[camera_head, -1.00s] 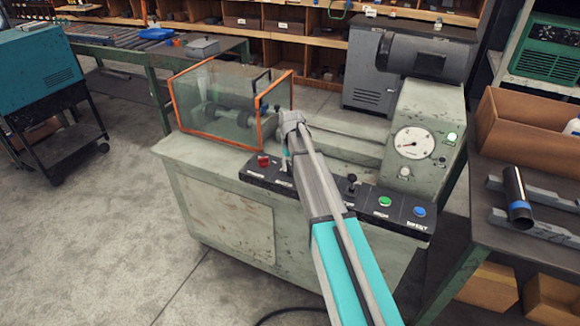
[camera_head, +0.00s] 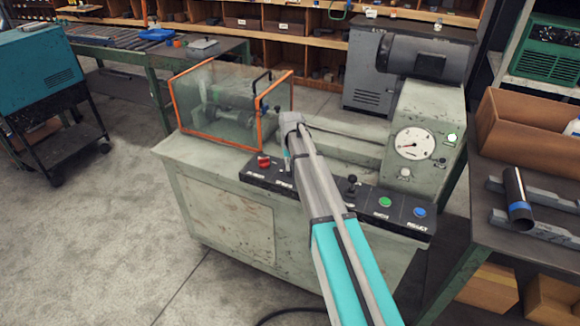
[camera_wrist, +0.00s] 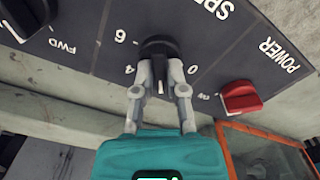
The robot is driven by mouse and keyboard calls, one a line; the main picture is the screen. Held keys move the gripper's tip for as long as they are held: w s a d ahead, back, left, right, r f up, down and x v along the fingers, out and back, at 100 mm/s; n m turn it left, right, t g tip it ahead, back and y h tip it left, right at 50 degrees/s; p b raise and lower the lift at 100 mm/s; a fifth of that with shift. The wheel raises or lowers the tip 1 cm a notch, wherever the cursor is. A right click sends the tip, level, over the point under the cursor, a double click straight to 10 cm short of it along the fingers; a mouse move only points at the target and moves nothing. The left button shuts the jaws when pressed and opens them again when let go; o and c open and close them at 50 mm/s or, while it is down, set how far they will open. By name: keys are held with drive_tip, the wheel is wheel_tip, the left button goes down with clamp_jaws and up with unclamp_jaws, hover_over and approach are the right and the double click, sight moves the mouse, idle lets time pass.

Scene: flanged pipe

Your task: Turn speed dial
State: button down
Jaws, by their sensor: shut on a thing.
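The speed dial (camera_wrist: 158,52) is a black knob on the dark control panel, under the partly visible "SPE" lettering. The numbers 0, 4 and 6 show around it. In the wrist view, my gripper (camera_wrist: 160,84) has its two grey fingertips closed on the dial's near part. Its exact pointer setting is partly hidden by the fingers. In the head view, my gripper (camera_head: 287,160) reaches the panel from above, and my arm hides the dial there.
The red power switch (camera_wrist: 240,97) sits beside the dial; another black knob (camera_wrist: 27,12) is on the other side. An orange-framed guard (camera_head: 262,120) stands behind.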

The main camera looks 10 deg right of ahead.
idle(0.3)
drive_tip(key=c, duration=0.7)
unclamp_jaws()
drive_tip(key=shift+n, duration=0.4)
drive_tip(key=s+r+p, duration=0.1)
drive_tip(key=s, duration=0.8)
drive_tip(key=s+r+p, duration=0.2)
drive_tip(key=s, duration=0.8)
drive_tip(key=s+r+p, duration=0.2)
drive_tip(key=s, duration=0.8)
drive_tip(key=shift+s+a, duration=0.15)
drive_tip(key=shift+a, duration=0.05)
